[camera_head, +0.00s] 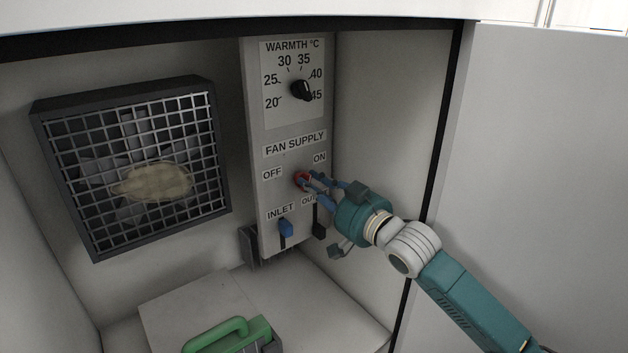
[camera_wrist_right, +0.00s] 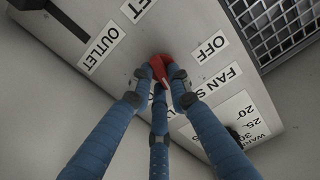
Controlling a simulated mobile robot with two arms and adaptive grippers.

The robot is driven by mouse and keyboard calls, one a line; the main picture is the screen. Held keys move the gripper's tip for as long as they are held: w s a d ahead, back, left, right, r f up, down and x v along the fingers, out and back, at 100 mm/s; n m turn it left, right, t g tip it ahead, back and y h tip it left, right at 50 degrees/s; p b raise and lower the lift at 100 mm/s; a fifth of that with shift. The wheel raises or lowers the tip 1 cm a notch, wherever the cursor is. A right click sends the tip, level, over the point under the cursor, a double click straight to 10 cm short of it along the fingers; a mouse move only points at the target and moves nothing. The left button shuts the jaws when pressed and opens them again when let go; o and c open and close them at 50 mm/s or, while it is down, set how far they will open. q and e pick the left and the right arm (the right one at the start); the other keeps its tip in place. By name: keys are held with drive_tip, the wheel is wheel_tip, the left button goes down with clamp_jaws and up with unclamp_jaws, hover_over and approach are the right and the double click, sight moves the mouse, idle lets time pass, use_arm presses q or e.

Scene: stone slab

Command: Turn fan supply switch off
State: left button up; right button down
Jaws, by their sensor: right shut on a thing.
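The red fan supply switch (camera_head: 301,180) is on the grey control panel (camera_head: 260,105), between the OFF label (camera_head: 272,173) on its left and the ON label (camera_head: 319,157) at its upper right. My right gripper (camera_head: 313,182) reaches in from the right, with its blue fingers shut on the switch. The right wrist view shows the fingertips (camera_wrist_right: 158,88) closed around the red switch (camera_wrist_right: 158,66). They partly hide it, so I cannot tell exactly which way it points. My left gripper is not in view.
A black warmth dial (camera_head: 301,89) is above the switch. A blue inlet slider (camera_head: 286,228) and a dark outlet slider (camera_head: 319,231) are below. A caged fan (camera_head: 135,165) is at left. A green handle (camera_head: 229,338) stands at the bottom.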

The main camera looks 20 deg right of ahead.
drive_tip(key=n, duration=0.2)
drive_tip(key=n+p, duration=0.2)
drive_tip(key=n, duration=0.1)
drive_tip(key=shift+a+r+n, duration=0.1)
drive_tip(key=shift+r+n, duration=0.15)
drive_tip(key=shift+n, duration=0.05)
drive_tip(key=n+p, duration=0.1)
drive_tip(key=n, duration=0.4)
drive_tip(key=shift+s+a+p, duration=0.1)
drive_tip(key=shift+p, duration=0.2)
drive_tip(key=c, duration=1.6)
unclamp_jaws()
drive_tip(key=shift+c, duration=0.2)
